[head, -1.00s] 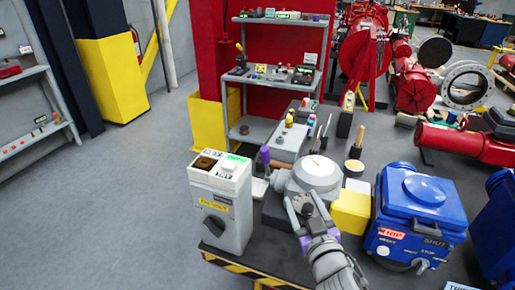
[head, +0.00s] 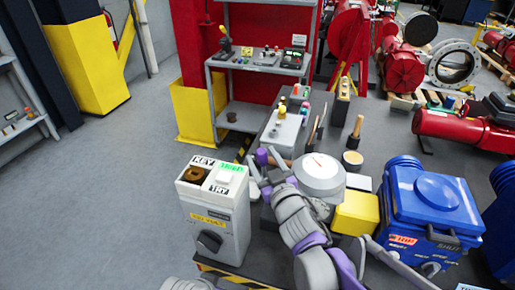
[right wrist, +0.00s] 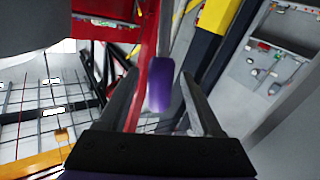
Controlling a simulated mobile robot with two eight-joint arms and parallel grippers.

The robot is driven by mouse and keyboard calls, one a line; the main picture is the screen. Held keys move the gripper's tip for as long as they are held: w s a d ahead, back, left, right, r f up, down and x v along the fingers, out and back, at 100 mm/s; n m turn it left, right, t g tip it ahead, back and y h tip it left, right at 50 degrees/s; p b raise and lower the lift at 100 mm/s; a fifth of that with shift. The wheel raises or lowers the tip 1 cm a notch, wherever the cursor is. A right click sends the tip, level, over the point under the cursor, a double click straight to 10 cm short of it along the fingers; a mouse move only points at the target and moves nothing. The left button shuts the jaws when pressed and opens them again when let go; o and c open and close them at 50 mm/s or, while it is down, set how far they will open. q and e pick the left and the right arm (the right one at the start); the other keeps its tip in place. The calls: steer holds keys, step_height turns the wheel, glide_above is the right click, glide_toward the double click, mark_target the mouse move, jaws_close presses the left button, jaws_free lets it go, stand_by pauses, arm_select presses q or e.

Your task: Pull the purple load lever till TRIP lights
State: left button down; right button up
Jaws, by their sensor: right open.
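The purple load lever's grip (head: 261,157) stands left of the round white gauge (head: 319,174) in the head view. In the right wrist view the purple grip (right wrist: 160,91) lies between my right gripper's two fingers, with a gap on either side. My right gripper (head: 264,172) is open at the lever; its fingers (right wrist: 159,78) spread around the grip. An orange label (head: 403,240), which read TRIP a second ago, is on the blue actuator box (head: 437,208). Whether it is lit, I cannot tell.
A grey key box (head: 215,212) with KEY and TRY labels stands close left of the lever. A yellow block (head: 355,212) sits right of my right arm. Tools and a shelf (head: 258,68) stand behind. The floor at left is clear.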

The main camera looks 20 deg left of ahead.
steer(key=shift+x, duration=1.95)
jaws_close()
